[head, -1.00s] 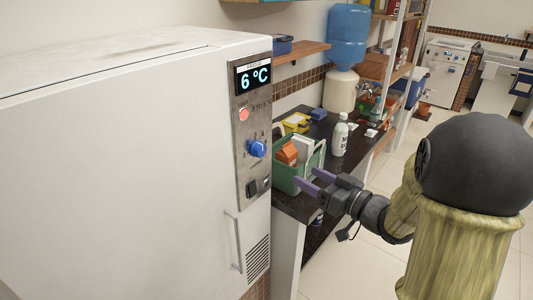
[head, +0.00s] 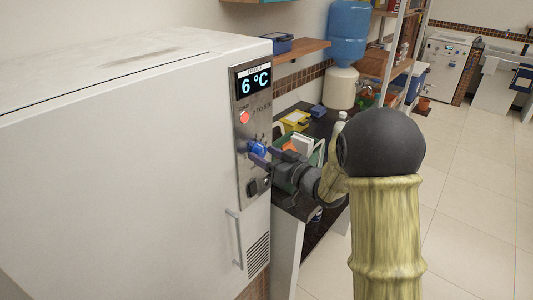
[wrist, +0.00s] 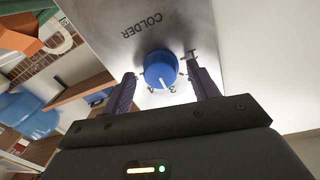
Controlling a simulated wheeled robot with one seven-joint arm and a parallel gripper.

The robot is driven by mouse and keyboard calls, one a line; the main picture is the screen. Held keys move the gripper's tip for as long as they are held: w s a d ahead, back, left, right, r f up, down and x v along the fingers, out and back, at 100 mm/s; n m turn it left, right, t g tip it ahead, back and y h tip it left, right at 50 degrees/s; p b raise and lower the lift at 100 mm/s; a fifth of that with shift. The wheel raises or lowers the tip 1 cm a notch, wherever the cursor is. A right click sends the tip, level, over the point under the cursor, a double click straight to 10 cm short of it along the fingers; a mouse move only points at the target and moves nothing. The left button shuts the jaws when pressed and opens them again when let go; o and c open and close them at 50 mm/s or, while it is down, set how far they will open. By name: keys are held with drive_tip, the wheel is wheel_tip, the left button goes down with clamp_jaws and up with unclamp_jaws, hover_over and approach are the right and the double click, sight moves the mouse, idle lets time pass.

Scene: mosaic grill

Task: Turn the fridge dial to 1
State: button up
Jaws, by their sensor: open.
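The fridge dial (head: 257,147) is a blue round knob on the grey metal control panel of the white fridge (head: 120,150). In the wrist view the dial (wrist: 158,68) has a white pointer line and small marks around it; the word COLDER is printed on the panel beyond it. My gripper (head: 259,153) is at the panel, partly covering the dial in the head view. In the wrist view my gripper (wrist: 160,82) is open, with one finger on each side of the dial and gaps between. The display (head: 254,82) reads 6 °C.
A red button (head: 244,117) sits above the dial and a black switch (head: 252,187) below it. A dark counter with a green crate (head: 316,154) and a yellow item (head: 296,121) stands to the right of the fridge. A vertical handle (head: 234,238) projects from the fridge door.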

drive_tip(key=shift+c, duration=0.2)
drive_tip(key=c, duration=1)
drive_tip(key=shift+o, duration=0.2)
drive_tip(key=shift+f+n+b, duration=0.1)
drive_tip(key=shift+n+b, duration=0.2)
drive_tip(key=shift+b, duration=0.35)
drive_tip(key=n+b, duration=0.1)
drive_tip(key=b, duration=0.1)
drive_tip(key=n+b, duration=0.2)
drive_tip(key=b, duration=0.1)
drive_tip(key=shift+f, duration=0.25)
drive_tip(key=n+b, duration=0.5)
drive_tip(key=b, duration=0.1)
drive_tip(key=shift+w+y+b, duration=0.1)
drive_tip(key=shift+y+b, duration=0.2)
drive_tip(key=n+b, duration=0.5)
drive_tip(key=b, duration=0.1)
drive_tip(key=shift+n+y+b, duration=0.3)
drive_tip(key=shift+n, duration=0.1)
drive_tip(key=n+b, duration=0.2)
drive_tip(key=n, duration=0.1)
drive_tip(key=n+b, duration=0.1)
drive_tip(key=b, duration=0.1)
drive_tip(key=shift+r, duration=0.25)
drive_tip(key=shift+n, duration=0.3)
